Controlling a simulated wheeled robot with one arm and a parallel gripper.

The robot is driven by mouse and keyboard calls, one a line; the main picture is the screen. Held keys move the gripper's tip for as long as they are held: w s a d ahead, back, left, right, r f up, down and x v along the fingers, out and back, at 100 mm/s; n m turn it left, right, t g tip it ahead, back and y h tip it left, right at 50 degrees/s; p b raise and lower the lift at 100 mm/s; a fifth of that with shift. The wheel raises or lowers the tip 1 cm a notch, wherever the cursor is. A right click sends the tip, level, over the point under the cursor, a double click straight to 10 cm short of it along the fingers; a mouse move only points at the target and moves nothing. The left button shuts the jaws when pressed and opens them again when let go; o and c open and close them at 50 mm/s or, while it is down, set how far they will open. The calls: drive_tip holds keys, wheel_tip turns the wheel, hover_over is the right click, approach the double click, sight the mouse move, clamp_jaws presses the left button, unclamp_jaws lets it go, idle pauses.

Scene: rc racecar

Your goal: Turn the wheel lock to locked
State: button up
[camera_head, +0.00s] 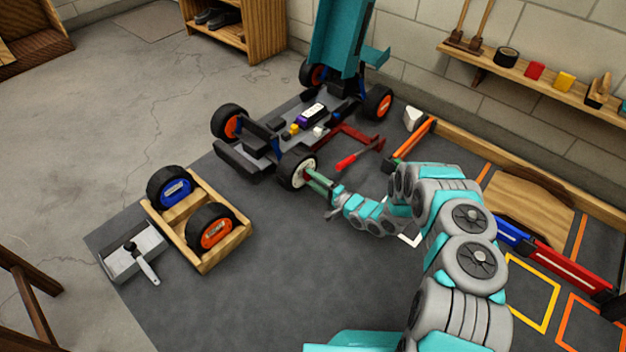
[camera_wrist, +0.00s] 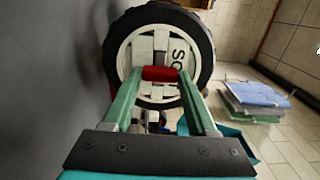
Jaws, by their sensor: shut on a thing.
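The RC racecar (camera_head: 270,140) stands on the dark mat with its teal body shell (camera_head: 338,40) raised. Its near wheel (camera_head: 298,171) has a black tyre and a white rim, and it fills the top of the wrist view (camera_wrist: 205,45). A red wheel lock (camera_wrist: 160,74) sits at the middle of that rim. My gripper (camera_head: 312,177) reaches the wheel from the right. In the wrist view its two green fingers (camera_wrist: 160,88) are shut on the red lock from both sides. The lock's exact angle is hard to tell.
A wooden tray (camera_head: 205,262) with two spare wheels stands left on the mat, beside a metal tray (camera_head: 130,262). A red-handled tool (camera_head: 358,156) lies just right of the wheel. The mat's front middle is clear.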

drive_tip(key=o, duration=1.4)
drive_tip(key=shift+c, duration=0.2)
drive_tip(key=v, duration=0.7)
drive_tip(key=shift+s+d, duration=0.25)
drive_tip(key=shift+d, duration=0.1)
drive_tip(key=shift+w, duration=0.1)
